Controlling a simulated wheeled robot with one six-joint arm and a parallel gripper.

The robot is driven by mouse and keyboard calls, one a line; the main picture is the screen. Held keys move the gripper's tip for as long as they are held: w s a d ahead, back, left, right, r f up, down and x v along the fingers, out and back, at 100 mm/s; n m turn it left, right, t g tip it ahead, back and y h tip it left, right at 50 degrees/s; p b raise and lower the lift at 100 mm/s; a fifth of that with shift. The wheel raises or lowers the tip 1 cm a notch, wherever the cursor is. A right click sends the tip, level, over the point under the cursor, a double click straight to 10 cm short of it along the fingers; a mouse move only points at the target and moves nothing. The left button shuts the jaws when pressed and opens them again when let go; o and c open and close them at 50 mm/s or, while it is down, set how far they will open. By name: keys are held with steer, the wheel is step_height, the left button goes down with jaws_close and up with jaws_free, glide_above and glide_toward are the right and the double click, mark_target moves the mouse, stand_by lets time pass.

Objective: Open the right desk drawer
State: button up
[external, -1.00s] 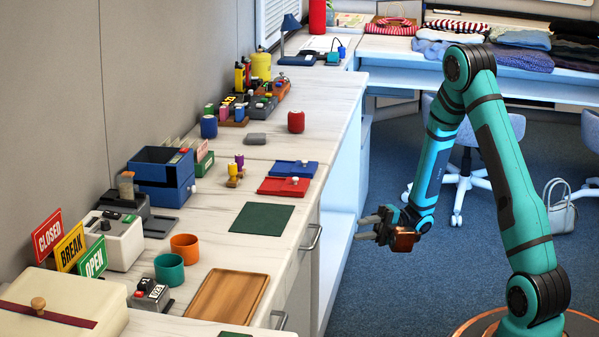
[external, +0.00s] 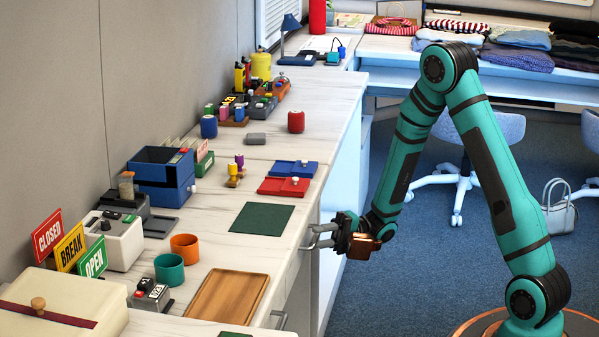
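The desk drawer (external: 301,268) with the farther of the two handles is in the cabinet front under the white worktop. It looks closed. Its metal bar handle (external: 309,247) is partly hidden by my gripper. My gripper (external: 320,237) is level with this handle, its two grey fingers pointing left at the drawer front. The fingers look apart, one above the other, at the handle. Whether they touch it is too small to tell.
A second drawer handle (external: 280,319) is nearer the camera. The worktop (external: 215,238) above holds a wooden tray (external: 229,297), a green mat (external: 263,219), cups and boxes. The blue floor (external: 365,300) before the cabinet is clear. A chair (external: 470,165) stands behind my arm.

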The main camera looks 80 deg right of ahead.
steer(key=shift+w+a+r, duration=0.1)
steer(key=shift+w+a, duration=0.3)
jaws_close()
steer(key=shift+s, duration=0.1)
steer(key=s, duration=1.9)
jaws_free()
